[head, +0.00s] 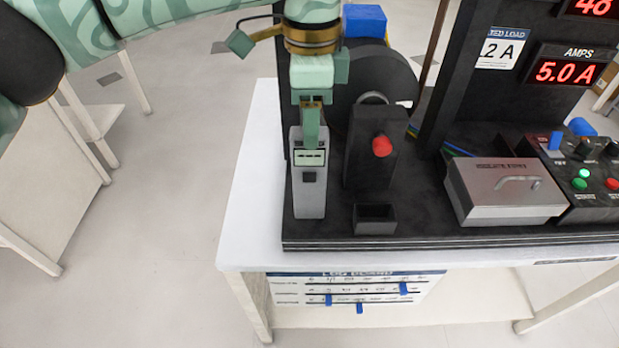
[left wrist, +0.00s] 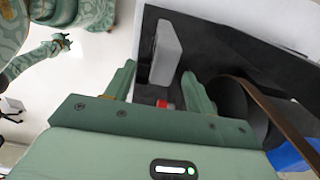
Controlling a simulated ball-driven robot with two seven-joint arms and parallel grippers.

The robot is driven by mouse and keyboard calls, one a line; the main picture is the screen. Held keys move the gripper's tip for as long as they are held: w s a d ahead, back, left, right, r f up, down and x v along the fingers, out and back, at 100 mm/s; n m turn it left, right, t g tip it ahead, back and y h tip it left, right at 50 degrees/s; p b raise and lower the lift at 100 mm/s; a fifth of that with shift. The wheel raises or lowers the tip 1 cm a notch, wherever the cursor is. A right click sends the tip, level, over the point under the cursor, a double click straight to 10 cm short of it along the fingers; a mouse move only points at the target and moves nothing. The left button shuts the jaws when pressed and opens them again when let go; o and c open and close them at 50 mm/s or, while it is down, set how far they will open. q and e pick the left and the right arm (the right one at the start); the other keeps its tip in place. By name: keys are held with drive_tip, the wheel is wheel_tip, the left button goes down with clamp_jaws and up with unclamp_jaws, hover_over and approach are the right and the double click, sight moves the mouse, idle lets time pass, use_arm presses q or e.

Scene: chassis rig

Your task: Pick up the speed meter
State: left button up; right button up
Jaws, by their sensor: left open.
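The speed meter (head: 309,194), a grey handheld box with a small pale display, is at the left end of the black rig board. My left gripper (head: 311,138) is above it, its finger covering part of the meter's top. In the left wrist view the two open fingers (left wrist: 160,84) are apart, and the grey meter (left wrist: 166,52) shows beyond and between their tips. I cannot tell whether they touch it. A small green gripper, probably my right one (left wrist: 62,42), shows far off at the left of the wrist view, its jaws too small to judge.
A black block with a red knob (head: 382,147) stands close right of the meter, a small open black box (head: 375,219) in front of it. A black wheel and a blue block (head: 364,21) are behind. A silver box (head: 507,190) is further right. The white table's (head: 245,190) left strip is clear.

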use_arm(q)
drive_tip(key=shift+f, duration=0.5)
drive_tip(key=b, duration=0.2)
hover_over(309, 178)
drive_tip(key=w, duration=0.3)
wheel_tip(309, 178, down, 5)
drive_tip(key=shift+s+r, duration=0.1)
drive_tip(key=shift+s, duration=0.15)
